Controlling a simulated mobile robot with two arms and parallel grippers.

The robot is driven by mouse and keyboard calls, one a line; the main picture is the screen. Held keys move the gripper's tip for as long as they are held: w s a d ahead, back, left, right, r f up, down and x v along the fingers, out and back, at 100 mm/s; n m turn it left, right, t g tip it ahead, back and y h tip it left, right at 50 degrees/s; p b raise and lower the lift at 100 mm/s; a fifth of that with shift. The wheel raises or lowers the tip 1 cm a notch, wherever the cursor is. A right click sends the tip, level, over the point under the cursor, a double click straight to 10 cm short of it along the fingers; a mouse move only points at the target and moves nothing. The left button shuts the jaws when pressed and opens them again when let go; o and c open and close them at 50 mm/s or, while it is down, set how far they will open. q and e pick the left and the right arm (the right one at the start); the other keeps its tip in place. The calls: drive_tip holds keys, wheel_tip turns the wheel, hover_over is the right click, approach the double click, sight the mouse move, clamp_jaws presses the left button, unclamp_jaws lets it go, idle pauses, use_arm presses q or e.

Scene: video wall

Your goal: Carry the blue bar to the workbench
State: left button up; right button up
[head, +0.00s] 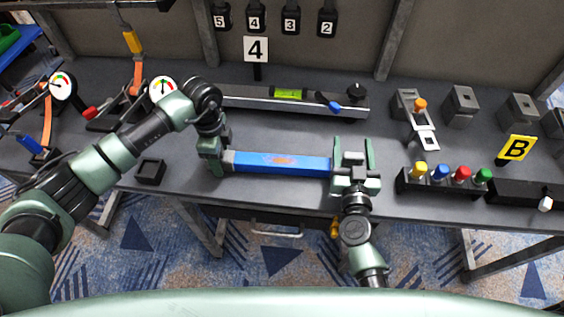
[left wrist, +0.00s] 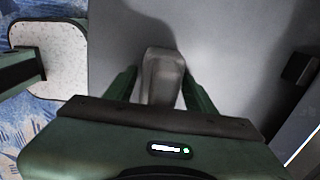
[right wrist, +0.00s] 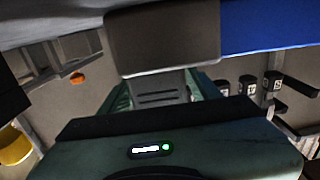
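The blue bar (head: 280,162) lies level across the front of the grey workbench (head: 300,205), with an orange mark on its middle. My left gripper (head: 212,158) is at the bar's left grey end. In the left wrist view, that grey end (left wrist: 162,75) sits between its two green fingers, with a narrow gap on the left side. My right gripper (head: 353,152) is at the bar's right end, its fingers wide apart. In the right wrist view, a grey block (right wrist: 163,40) beside the blue part hides the fingertips.
A grey rail with a green level (head: 290,94) lies behind the bar. Gauges (head: 62,86) and clamps stand at the left. A rack of coloured knobs (head: 450,185) and a yellow B sign (head: 516,148) stand at the right. A small black tray (head: 150,171) is left of my left gripper.

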use_arm(q)
drive_tip(key=c, duration=1)
use_arm(e)
drive_tip(key=c, duration=1)
use_arm(q)
clamp_jaws()
use_arm(e)
clamp_jaws()
use_arm(q)
drive_tip(key=shift+r, duration=0.1)
use_arm(e)
drive_tip(key=shift+r, duration=0.15)
